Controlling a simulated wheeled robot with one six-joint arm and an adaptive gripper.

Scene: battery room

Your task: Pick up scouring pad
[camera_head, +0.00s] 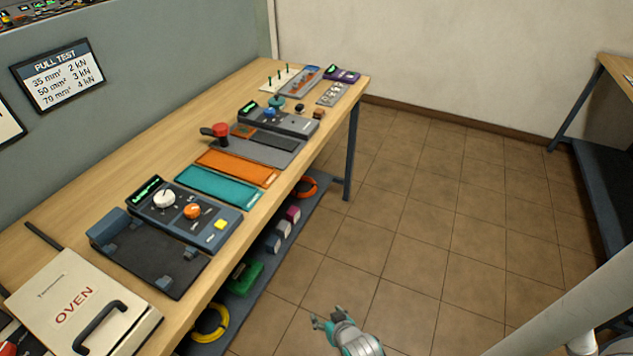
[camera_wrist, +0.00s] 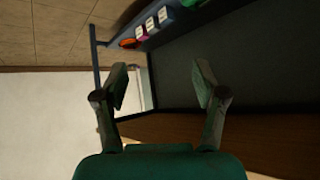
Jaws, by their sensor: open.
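I cannot pick out a scouring pad for certain. A green block-like thing (camera_head: 243,277) lies on the lower shelf under the bench, and a green edge at the top of the wrist view (camera_wrist: 190,2) may be the same thing. My gripper (camera_head: 327,317) is out over the floor, to the right of the bench and its shelf, touching nothing. In the wrist view my gripper (camera_wrist: 162,88) has its two fingers wide apart with nothing between them.
The lower shelf (camera_head: 228,316) also holds a yellow coil (camera_head: 211,324), several small blocks and an orange ring (camera_head: 306,187). The wooden bench top (camera_head: 150,180) above carries an oven (camera_head: 78,303), panels and mats. A bench leg (camera_head: 353,150) stands at the far end. The tiled floor (camera_head: 430,230) is clear.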

